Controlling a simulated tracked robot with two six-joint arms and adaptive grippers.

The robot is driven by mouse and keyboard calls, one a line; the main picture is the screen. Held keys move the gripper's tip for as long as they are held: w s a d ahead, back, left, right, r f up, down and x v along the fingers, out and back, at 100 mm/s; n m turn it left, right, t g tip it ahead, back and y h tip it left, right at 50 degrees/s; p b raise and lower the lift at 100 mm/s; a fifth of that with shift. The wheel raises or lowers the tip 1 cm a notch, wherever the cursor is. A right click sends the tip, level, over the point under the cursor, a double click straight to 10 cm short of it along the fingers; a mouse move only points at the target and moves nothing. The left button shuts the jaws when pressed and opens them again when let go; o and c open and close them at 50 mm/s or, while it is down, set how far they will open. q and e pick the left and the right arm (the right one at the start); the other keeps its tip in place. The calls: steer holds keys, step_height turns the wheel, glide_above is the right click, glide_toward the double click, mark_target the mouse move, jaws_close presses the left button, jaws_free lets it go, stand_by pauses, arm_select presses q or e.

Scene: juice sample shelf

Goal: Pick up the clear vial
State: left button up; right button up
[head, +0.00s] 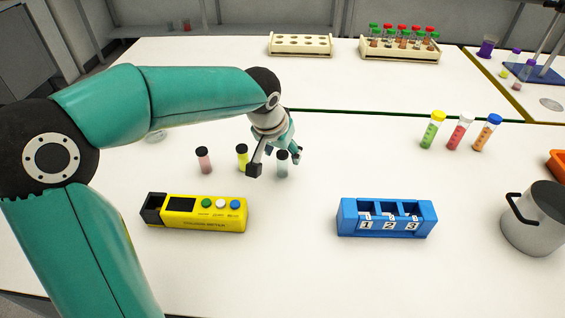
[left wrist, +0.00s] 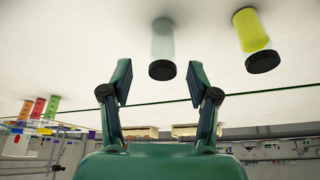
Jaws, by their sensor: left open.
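The clear vial (head: 282,168), with a black cap and a pale, see-through body, stands upright on the white table in the head view. It also shows in the left wrist view (left wrist: 162,42), which is upside down, ahead of the fingertips and roughly centred in the gap. My left gripper (head: 276,163) is open and empty close to the vial; its fingers also show in the left wrist view (left wrist: 160,82). In the head view the gripper's fingers overlap the area around the vial. My right gripper is in neither view.
A yellow vial (head: 242,158) stands just left of the gripper, with a pink vial (head: 204,161) further left. A yellow device (head: 196,226) and a blue numbered rack (head: 386,230) lie nearer the front. Capped tubes (head: 456,135) and a grey pot (head: 538,222) stand at the right.

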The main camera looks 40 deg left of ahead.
mark_target(283, 153)
arm_select(q)
steer(key=x, duration=0.4)
steer(key=shift+w+a+f, duration=0.1)
steer(key=shift+a+f, duration=0.05)
steer(key=shift+f, duration=0.05)
jaws_close()
steer(key=shift+r, duration=0.25)
